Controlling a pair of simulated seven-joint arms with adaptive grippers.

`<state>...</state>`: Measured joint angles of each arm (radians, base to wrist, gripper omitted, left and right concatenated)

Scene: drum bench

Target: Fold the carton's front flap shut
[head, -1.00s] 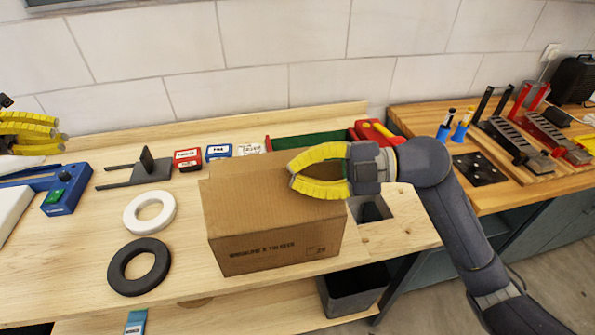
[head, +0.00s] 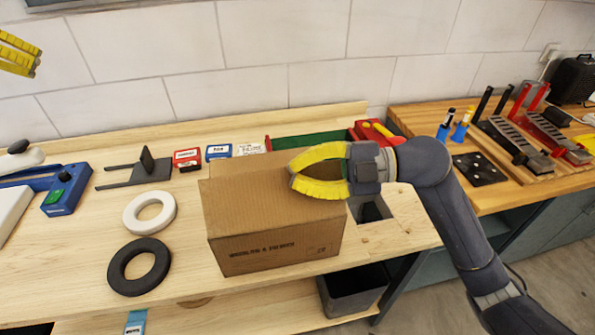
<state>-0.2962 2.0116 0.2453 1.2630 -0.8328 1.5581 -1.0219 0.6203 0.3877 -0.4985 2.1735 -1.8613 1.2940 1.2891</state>
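The brown cardboard carton (head: 262,252) stands near the bench's front edge, printed text on its front face. Its top (head: 240,180) looks covered at the left and front. I cannot make out a separate front flap, and my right gripper hides part of the top's right side. My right gripper (head: 290,176) lies over that right side, its yellow fingers curved and spread with a gap between them. I cannot tell whether it touches the cardboard. My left gripper (head: 36,60) is high at the left edge, away from the carton and partly cut off; its opening is unclear.
A white ring (head: 132,220) and a black ring (head: 120,275) lie left of the carton. Behind are red (head: 187,160) and blue (head: 218,153) boxes and a green tray (head: 312,141). A dark bin (head: 352,292) sits below. A blue fixture (head: 66,196) stands far left.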

